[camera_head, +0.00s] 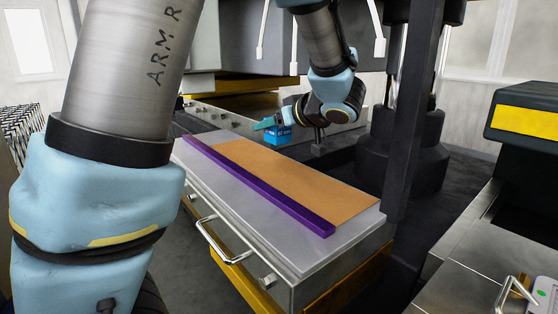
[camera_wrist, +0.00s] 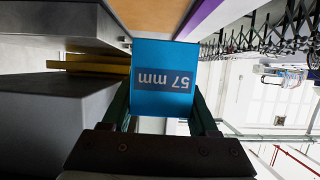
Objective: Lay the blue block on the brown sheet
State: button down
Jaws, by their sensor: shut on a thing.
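The blue block (camera_head: 279,134) is at the far end of the grey bench, near the brown sheet's far edge. In the wrist view the block (camera_wrist: 165,52) shows a "57 mm" label and sits between the two fingers of my gripper (camera_wrist: 166,112). My gripper (camera_head: 272,124) is shut on the block. The brown sheet (camera_head: 290,180) lies flat on the bench top, and a strip of it (camera_wrist: 150,15) shows beyond the block in the wrist view. I cannot tell whether the block touches the sheet.
A purple bar (camera_head: 260,187) runs along the sheet's left side on the grey bench (camera_head: 250,215). A dark upright post (camera_head: 408,120) stands at the right of the bench. A machine with a yellow panel (camera_head: 527,121) is at far right. The brown sheet's surface is clear.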

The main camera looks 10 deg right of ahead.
aim_at(272, 174)
notch_tip(272, 174, down, 10)
jog(key=shift+r+p, duration=0.25)
jog(key=shift+p, duration=0.25)
jog(key=shift+f, duration=0.15)
jog(key=shift+c, duration=0.8)
grip_release()
jog(key=b+v, duration=0.1)
jog(key=v, duration=0.5)
jog(key=b+v, duration=0.1)
jog(key=v, duration=0.5)
jog(key=shift+r, duration=0.25)
